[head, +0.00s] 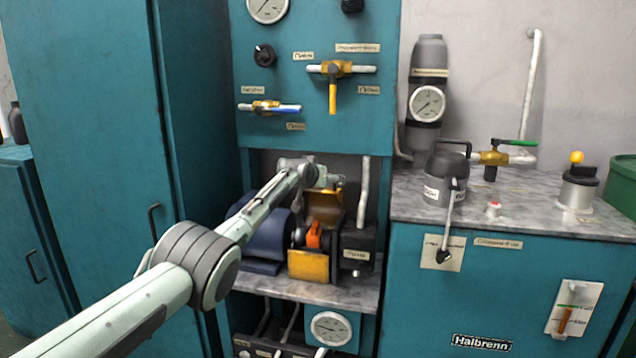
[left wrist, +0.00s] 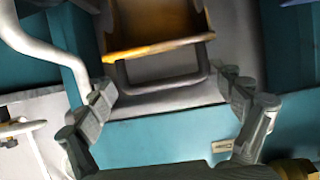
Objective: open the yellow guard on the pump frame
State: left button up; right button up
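The yellow guard (head: 325,207) is on the pump frame in the lower bay, between a blue motor and a dark pump. Its upper panel stands raised, and an orange part (head: 314,235) shows in the gap beneath it. A yellow plate (head: 308,266) is in front below. My left gripper (head: 328,180) is just above the guard's upper edge. In the left wrist view the guard (left wrist: 155,48) has a grey bar handle (left wrist: 165,85). My left fingers (left wrist: 170,105) are spread wide, apart from the handle, with nothing held. My right gripper is not in view.
The blue motor (head: 262,232) sits left of the guard and the dark pump (head: 358,245) right. A white pipe (head: 363,195) rises behind the pump. The teal valve panel (head: 320,115) hangs above the bay. The marble shelf (head: 340,293) has a clear front strip.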

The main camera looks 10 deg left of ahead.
pick_arm(q)
jog(key=shift+s+d+r, duration=0.1)
dwell(0.3)
jog(key=v, duration=1.2)
jog(key=s+a+f+g, duration=0.1)
jog(key=s+f+g, duration=0.1)
jog(key=s+f, duration=0.65)
jog(key=s+a+f+g, duration=0.1)
jog(key=s+f, duration=0.3)
jog(key=f, duration=1)
jog(key=s+a+f+g, duration=0.1)
jog(key=s+f+g, duration=0.1)
jog(key=s+f, duration=0.7)
jog(key=s+a+f+g, duration=0.1)
jog(key=s+f, duration=0.5)
jog(key=s, duration=0.5)
jog(key=s+a+f+g+y, duration=0.1)
jog(key=s+a+f+g, duration=0.1)
jog(key=s+f, duration=0.5)
jog(key=s+a+f+m+g, duration=0.1)
jog(key=s+f, duration=0.5)
jog(key=s, duration=0.8)
jog(key=shift+s+a+f+g+y, duration=0.2)
jog(key=shift+s+f+g+y, duration=0.15)
jog(key=shift+g, duration=0.35)
jog(key=shift+f, duration=0.1)
